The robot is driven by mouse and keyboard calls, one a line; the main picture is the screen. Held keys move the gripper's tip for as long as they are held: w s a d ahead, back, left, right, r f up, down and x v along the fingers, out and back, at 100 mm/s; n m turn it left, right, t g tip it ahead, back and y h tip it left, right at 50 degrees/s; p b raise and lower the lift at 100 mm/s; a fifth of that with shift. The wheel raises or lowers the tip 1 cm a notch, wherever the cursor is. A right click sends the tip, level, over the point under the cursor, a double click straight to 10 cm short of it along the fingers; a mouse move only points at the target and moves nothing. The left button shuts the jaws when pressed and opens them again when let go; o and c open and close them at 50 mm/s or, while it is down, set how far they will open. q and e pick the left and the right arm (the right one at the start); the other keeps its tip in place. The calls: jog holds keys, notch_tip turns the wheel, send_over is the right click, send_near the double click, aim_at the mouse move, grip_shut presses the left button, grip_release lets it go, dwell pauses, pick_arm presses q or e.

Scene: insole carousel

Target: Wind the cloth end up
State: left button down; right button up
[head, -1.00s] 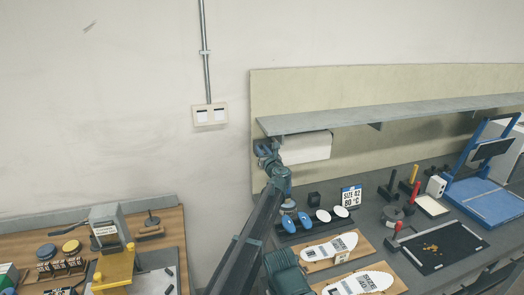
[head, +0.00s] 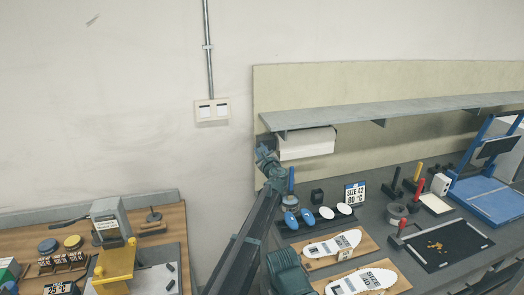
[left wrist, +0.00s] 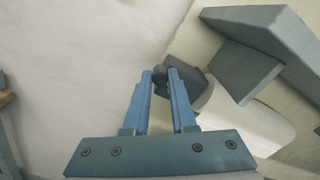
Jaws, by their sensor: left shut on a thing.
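The white cloth roll (head: 306,144) hangs under the grey shelf, at its left end; its pale curved side also shows in the left wrist view (left wrist: 252,124). My left gripper (head: 263,152) is at the left end of the roll. In the left wrist view my left gripper (left wrist: 161,74) is shut on a small dark knob (left wrist: 160,78), next to a dark grey block-like part (left wrist: 194,84) at the roll's end. The knob is mostly hidden between the blue fingers. I cannot make out a loose cloth edge. My right gripper is not in view.
The shelf (head: 390,114) runs just above the roll. Below, the bench holds blue and white ovals (head: 291,220), insoles on boards (head: 332,243), a size sign (head: 354,193) and a black tray (head: 447,245).

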pick_arm(q)
jog(key=d+f+n+b, duration=0.1)
jog(key=f+n+b, duration=0.2)
jog(key=n, duration=0.9)
jog(key=w+d+f+n+b, duration=0.1)
jog(key=d+f+n+b, duration=0.1)
jog(key=n, duration=1)
jog(key=shift+d+f+b, duration=0.25)
jog(key=shift+f+b, duration=0.35)
jog(key=shift+f, duration=0.15)
jog(key=c, duration=0.7)
grip_release()
jog(key=shift+c, duration=0.2)
